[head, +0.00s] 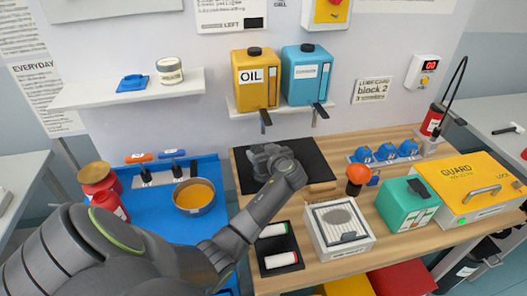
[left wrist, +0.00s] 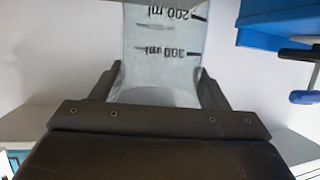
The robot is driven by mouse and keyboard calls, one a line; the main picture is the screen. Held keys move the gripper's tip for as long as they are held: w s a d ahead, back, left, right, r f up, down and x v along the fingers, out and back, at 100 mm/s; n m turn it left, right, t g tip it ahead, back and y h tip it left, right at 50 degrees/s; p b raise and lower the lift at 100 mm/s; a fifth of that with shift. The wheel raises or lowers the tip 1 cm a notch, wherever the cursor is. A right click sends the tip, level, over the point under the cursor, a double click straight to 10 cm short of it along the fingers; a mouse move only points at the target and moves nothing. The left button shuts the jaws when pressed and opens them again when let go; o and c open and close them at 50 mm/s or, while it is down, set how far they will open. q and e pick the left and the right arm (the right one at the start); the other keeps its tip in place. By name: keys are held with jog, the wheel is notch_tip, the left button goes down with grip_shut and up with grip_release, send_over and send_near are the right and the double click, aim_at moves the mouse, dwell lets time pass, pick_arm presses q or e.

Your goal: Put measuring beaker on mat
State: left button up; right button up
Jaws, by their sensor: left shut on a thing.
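My left gripper (head: 265,157) is over the black mat (head: 313,160) at the back of the wooden table. In the left wrist view its fingers (left wrist: 158,82) are shut on the measuring beaker (left wrist: 158,60), a clear vessel with dark ml marks that read upside down there. In the head view I cannot make out the beaker behind the gripper and wrist. Whether the beaker touches the mat cannot be told. My right gripper is not in view.
A yellow oil can (head: 255,80) and a blue can (head: 312,75) with spouts hang above the mat. A pan of orange liquid (head: 194,197) stands left on the blue surface. A white filter box (head: 340,231) and a green box (head: 405,205) stand right of my arm.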

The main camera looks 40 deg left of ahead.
pick_arm(q)
jog(key=shift+f, duration=0.2)
jog(key=o, duration=1.2)
jog(key=shift+r, duration=0.1)
jog(key=shift+o, duration=0.2)
jog(key=shift+r, duration=0.1)
jog(key=shift+r, duration=0.1)
jog(key=b+v, duration=0.2)
jog(key=v, duration=1)
jog(key=shift+b, duration=0.35)
